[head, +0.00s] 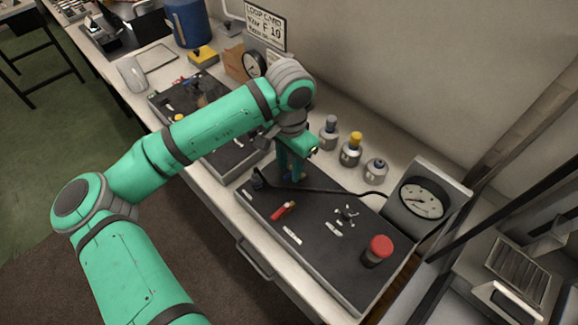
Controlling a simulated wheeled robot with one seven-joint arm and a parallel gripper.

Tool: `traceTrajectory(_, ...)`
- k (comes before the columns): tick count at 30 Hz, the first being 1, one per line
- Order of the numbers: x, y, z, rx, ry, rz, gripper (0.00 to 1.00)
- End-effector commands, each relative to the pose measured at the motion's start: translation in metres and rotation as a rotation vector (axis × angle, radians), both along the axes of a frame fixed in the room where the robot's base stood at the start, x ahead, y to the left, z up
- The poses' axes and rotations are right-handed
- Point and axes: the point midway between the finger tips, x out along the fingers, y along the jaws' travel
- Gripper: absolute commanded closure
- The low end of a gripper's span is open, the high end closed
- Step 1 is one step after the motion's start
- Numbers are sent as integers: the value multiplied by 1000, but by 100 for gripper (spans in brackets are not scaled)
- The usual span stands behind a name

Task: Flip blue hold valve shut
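A black panel (275,225) with valves lies on the bench. My gripper (291,176) points down over the panel's far left part. A small bit of blue (288,177) shows at its fingertips, probably the blue valve handle, mostly hidden by the fingers. I cannot tell which way the handle lies or whether the fingers touch it. The finger gap is too small and covered to judge.
On the same panel are a red lever (284,210), a small silver handwheel (346,215) and a red-topped knob (378,250). A dial gauge (424,199) stands at the right. A black hose (335,191) crosses the panel. Small bottles (351,150) stand behind.

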Motion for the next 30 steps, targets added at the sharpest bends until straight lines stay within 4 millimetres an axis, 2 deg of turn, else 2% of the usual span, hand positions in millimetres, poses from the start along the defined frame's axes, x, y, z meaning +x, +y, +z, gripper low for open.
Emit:
traceTrajectory(9, 1, 0, 56, 0, -4, 0, 70)
traceTrajectory(15, 1, 0, 86, 0, -3, 0, 70)
traceTrajectory(21, 0, 0, 100, 0, -3, -1, 70)
traceTrajectory(30, 0, 0, 101, 0, -1, 0, 70)
